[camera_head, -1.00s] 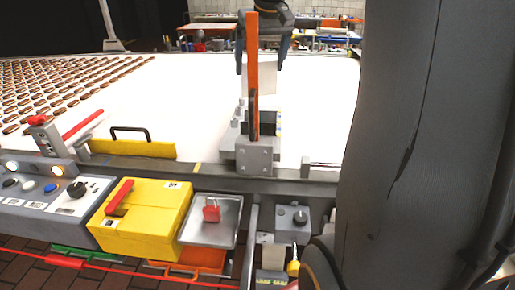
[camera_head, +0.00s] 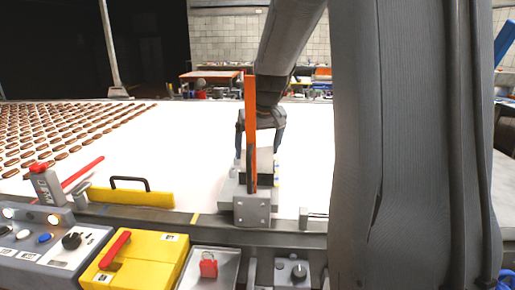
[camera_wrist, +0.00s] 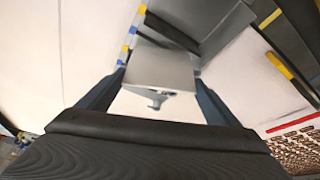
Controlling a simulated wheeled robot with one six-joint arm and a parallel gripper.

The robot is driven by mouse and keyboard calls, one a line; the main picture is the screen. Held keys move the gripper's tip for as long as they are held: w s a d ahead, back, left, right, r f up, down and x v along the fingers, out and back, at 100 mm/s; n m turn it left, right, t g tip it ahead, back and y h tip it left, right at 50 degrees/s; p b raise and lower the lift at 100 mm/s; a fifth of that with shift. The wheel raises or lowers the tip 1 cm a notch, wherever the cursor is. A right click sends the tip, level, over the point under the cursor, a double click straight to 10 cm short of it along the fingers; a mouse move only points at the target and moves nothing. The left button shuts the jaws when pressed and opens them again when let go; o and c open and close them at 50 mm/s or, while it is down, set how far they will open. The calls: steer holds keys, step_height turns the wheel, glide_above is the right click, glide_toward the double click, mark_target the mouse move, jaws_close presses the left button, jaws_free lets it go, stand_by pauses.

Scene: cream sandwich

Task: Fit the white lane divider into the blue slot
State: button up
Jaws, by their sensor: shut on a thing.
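The white lane divider (camera_head: 262,158) is a pale plate in my gripper (camera_head: 259,150). In the wrist view, the divider (camera_wrist: 160,66) lies between the two dark fingers of my gripper (camera_wrist: 160,80), which are shut on it. In the head view an orange upright post (camera_head: 250,120) hides part of the divider. The divider is just above or at a grey fixture (camera_head: 228,192) at the belt's near edge. Blue and yellow marks (camera_wrist: 126,47) show beside the divider in the wrist view. The slot's opening is hidden, so I cannot tell whether the divider is inside it.
The white belt (camera_head: 190,140) carries rows of brown cream sandwiches (camera_head: 60,130) at the left. A yellow bar with a black handle (camera_head: 130,198) lies along the near rail. A yellow box (camera_head: 140,260) and a tray with a red padlock (camera_head: 208,265) stand in front.

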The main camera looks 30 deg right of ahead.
steer(key=shift+f, duration=0.3)
steer(key=o, duration=0.9)
steer(key=shift+o, duration=0.2)
steer(key=d+b+v, duration=0.1)
steer(key=v, duration=1.1)
steer(key=shift+a+r, duration=0.35)
steer(key=shift+a, duration=0.1)
steer(key=shift+f, duration=0.1)
